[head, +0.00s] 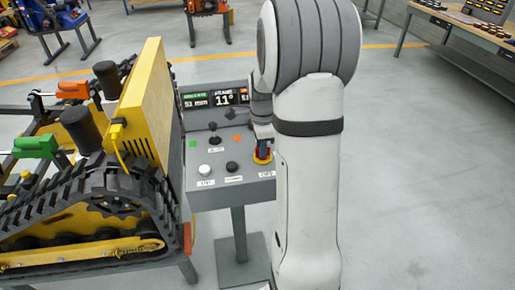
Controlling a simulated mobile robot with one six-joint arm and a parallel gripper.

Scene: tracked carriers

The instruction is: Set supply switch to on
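A grey control console (205,185) stands on a post at the centre. Its sloped top carries black and white knobs, small coloured buttons and labels too small to read. A red and yellow switch (262,156) sits near its right side; I cannot read whether this is the supply switch, nor its setting. My gripper (262,138) is just above the red and yellow switch, pointing down, at or close to it. My white arm hides the console's right edge and much of the gripper, so its fingers cannot be made out.
A yellow tracked carrier (85,210) on a stand is close to the console's left side. A display (215,98) with readouts is at the console's back. A bench (460,35) stands at the far right. The floor at right is clear.

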